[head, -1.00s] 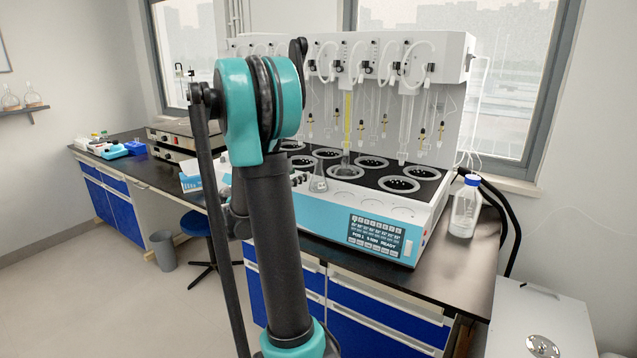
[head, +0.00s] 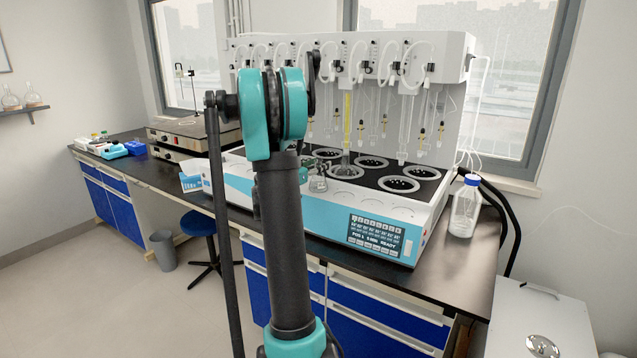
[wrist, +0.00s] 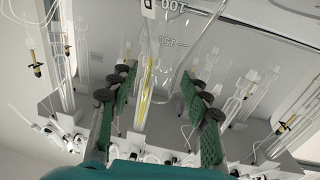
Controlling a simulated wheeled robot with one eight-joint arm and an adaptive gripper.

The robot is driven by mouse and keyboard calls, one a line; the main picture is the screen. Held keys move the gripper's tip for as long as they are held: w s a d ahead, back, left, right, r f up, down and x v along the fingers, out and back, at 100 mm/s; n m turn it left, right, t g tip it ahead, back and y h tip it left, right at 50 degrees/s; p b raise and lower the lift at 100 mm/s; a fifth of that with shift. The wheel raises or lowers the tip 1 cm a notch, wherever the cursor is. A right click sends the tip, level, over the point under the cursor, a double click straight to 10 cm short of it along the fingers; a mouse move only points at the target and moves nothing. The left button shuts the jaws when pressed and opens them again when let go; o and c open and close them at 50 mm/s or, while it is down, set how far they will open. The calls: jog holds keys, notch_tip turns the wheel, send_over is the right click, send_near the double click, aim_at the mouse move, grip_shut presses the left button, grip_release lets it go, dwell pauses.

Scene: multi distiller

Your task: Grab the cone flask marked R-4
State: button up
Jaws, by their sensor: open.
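A clear cone flask (head: 318,184) stands on the front edge of the distiller, left of its screen. In the wrist view, which is upside down, a clear flask (wrist: 190,42) with graduation marks shows at the top. Part of a dark-framed label shows at the top edge; R-4 cannot be read. My gripper (wrist: 158,76) is open, its green-padded fingers spread to either side of the line toward the flask. Nothing is clamped. In the head view my arm hides most of my gripper, with a small teal part beside the flask. I cannot tell whether the fingers reach around it.
The distiller (head: 290,213) has several round heating wells and hanging glass tubes behind the flask, one yellow (head: 347,120). A blue-capped bottle (head: 465,208) stands on the bench to the right. A blue-and-white box (head: 194,180) is at the left.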

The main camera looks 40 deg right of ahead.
jog(key=shift+d, duration=0.15)
jog(key=shift+c, duration=0.5)
grip_shut()
jog(key=shift+r, duration=0.15)
